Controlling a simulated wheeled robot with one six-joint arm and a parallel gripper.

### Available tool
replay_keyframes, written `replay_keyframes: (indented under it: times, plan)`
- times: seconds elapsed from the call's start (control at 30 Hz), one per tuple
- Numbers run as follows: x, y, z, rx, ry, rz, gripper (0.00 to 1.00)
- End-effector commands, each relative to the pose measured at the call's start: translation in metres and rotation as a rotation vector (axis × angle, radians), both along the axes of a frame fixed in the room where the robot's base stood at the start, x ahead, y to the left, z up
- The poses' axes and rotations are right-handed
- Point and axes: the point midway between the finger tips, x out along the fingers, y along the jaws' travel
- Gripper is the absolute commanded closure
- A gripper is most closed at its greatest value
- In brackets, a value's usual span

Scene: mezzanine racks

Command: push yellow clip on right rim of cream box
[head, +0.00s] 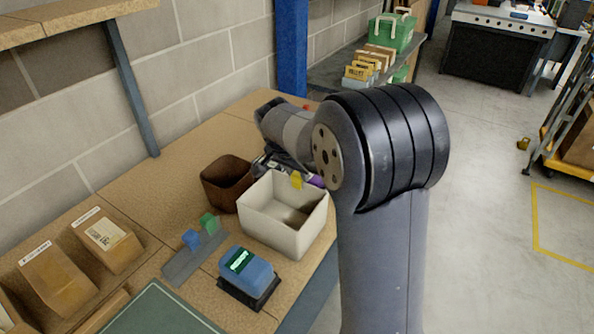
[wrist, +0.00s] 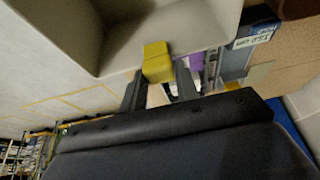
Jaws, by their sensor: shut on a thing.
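The cream box (head: 262,222) stands open on the workbench, its near walls clear in the head view. The yellow clip (head: 297,180) is at its far right rim, small in the head view. In the wrist view the clip (wrist: 157,60) overlaps the edge of the cream box (wrist: 118,40). I cannot tell whether it is pressed fully down on the rim. My gripper (wrist: 160,88) is shut on the clip, with a finger on each side. In the head view my arm reaches behind the box and the fingertips are mostly hidden.
A brown bin (head: 226,185) stands just left of the box. A grey strip (head: 183,262) with blue and green blocks and a blue device (head: 250,270) are in front. A purple piece (head: 316,181) sits beyond the rim. Cardboard boxes (head: 107,240) lie at left.

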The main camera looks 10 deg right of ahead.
Motion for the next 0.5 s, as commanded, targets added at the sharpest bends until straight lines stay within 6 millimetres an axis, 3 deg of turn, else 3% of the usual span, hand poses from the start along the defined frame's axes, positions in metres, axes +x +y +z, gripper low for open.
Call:
replay_keyframes:
  times: [0.03,0.07,0.1,0.37,0.5]
  plan:
    - [0.0,0.0,0.0003,0.0,0.0,0.0,0.91]
    - [0.0,0.0,0.0003,0.0,0.0,0.0,0.7]
    - [0.0,0.0,0.0004,0.0,0.0,0.0,0.66]
    - [0.0,0.0,0.0004,0.0,0.0,0.0,0.45]
    - [0.0,0.0,0.0004,0.0,0.0,0.0,0.45]
